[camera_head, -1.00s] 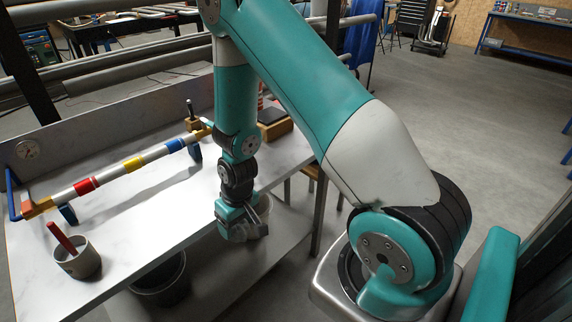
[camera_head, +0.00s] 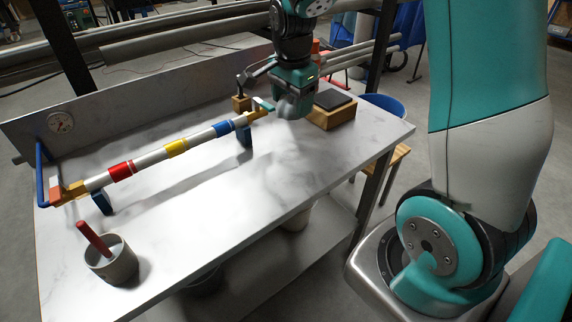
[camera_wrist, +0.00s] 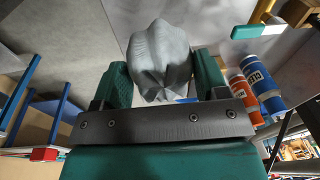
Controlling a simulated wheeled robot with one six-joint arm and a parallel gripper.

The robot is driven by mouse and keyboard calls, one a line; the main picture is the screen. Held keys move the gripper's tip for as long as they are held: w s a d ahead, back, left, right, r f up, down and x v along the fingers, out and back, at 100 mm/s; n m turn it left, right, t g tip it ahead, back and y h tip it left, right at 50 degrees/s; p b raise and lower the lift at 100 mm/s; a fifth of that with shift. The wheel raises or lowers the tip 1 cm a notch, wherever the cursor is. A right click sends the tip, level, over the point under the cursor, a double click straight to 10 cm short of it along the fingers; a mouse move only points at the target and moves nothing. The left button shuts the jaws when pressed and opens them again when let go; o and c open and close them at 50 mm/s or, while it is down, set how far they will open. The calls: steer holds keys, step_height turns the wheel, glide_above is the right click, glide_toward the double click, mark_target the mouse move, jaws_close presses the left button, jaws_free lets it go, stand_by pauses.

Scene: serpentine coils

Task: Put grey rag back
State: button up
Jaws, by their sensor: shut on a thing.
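The grey rag (camera_head: 287,106) is a crumpled bundle held under my gripper (camera_head: 291,94), at the back right of the pale marble-look table (camera_head: 250,200). In the wrist view the rag (camera_wrist: 160,58) bulges out between the two green fingers of my gripper (camera_wrist: 162,80), which are closed on it from both sides. The rag looks to be above the tabletop; I cannot tell the exact gap. It hangs just left of a wooden block with a dark top (camera_head: 333,112).
A pipe with red, yellow and blue bands (camera_head: 150,158) runs along the table on blue supports. A grey cup (camera_head: 115,265) with a red-handled tool stands front left. A pale bucket (camera_head: 296,217) is on the lower shelf. Orange (camera_wrist: 246,92) and blue (camera_wrist: 266,88) containers show at right in the wrist view.

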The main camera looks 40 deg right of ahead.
mark_target(292, 172)
step_height(292, 172, down, 19)
steer(key=shift+s+d+r+p, duration=0.1)
steer(key=shift+d+p, duration=0.05)
steer(key=shift+p, duration=0.8)
steer(key=o, duration=1)
steer(key=shift+c, duration=0.2)
step_height(292, 172, up, 11)
steer(key=s+b, duration=0.1)
steer(key=b, duration=0.1)
steer(key=s+a+r+n+y, duration=0.2)
steer(key=s+a+r+n, duration=0.25)
steer(key=a+n, duration=0.2)
steer(key=s+a+r+n+y, duration=0.1)
steer(key=s+a+r+n, duration=0.4)
steer(key=a, duration=0.3)
steer(key=s+a+r+n+y, duration=0.1)
steer(key=s+a+r+n, duration=0.1)
steer(key=s+n, duration=0.3)
steer(key=s+a+r+n+g+y, duration=0.1)
steer(key=s+a+r+n, duration=0.2)
steer(key=s+a+n, duration=0.2)
steer(key=shift+s+a+r+n, duration=0.2)
steer(key=shift+s+n, duration=0.5)
steer(key=shift+n, duration=0.45)
